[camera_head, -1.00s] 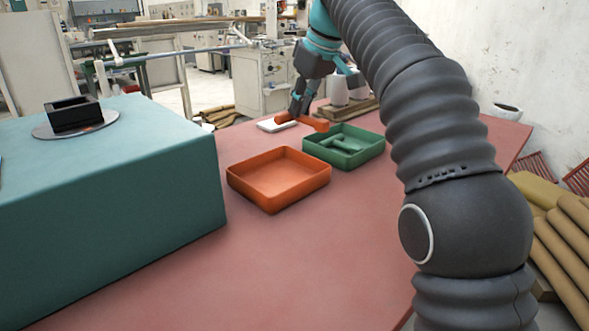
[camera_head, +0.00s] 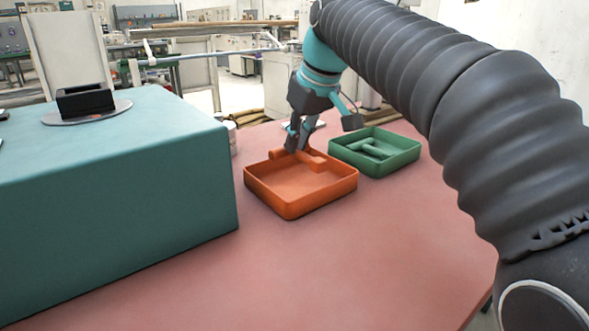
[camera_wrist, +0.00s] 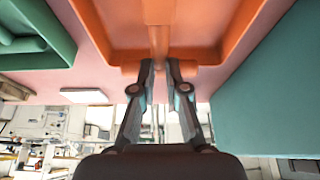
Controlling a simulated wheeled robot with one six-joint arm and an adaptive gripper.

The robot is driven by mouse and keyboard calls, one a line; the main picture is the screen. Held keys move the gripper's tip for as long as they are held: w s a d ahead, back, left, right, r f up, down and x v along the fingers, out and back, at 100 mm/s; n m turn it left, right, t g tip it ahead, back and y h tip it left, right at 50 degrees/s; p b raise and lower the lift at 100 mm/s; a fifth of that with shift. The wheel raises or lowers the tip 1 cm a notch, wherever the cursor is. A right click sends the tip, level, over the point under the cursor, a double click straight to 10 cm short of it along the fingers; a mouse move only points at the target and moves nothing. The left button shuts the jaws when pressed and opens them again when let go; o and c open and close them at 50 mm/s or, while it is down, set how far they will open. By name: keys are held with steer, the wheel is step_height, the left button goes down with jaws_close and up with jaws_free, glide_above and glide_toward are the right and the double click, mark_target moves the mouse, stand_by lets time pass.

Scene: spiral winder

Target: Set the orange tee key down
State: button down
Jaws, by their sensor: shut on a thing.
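My gripper (camera_head: 297,143) is shut on the orange tee key (camera_head: 311,159), at the far side of the orange tray (camera_head: 300,207). The key appears over or inside the tray's far part; I cannot tell whether it touches the floor or rim. In the wrist view the gripper's fingers (camera_wrist: 160,68) close on the key's stem near its crossbar, and the key (camera_wrist: 158,40) extends over the orange tray (camera_wrist: 205,50). The green tray (camera_head: 375,168) stands to the right with a green tee key (camera_head: 372,150) lying in it.
A teal block (camera_head: 110,200) with a black open box (camera_head: 85,101) on a grey disc stands at the left. A small white thing (camera_head: 318,125) lies behind the trays. The red table (camera_head: 330,260) is clear in front of the trays.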

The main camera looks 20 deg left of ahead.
mark_target(312, 159)
steer(key=shift+s+a+f, duration=0.15)
steer(key=shift+s+f, duration=0.25)
steer(key=shift+s, duration=0.05)
steer(key=shift+f+b, duration=0.55)
steer(key=shift+f, duration=1.3)
steer(key=c, duration=1.2)
jaws_free()
steer(key=p+v, duration=0.2)
steer(key=v, duration=1)
steer(key=shift+a, duration=0.1)
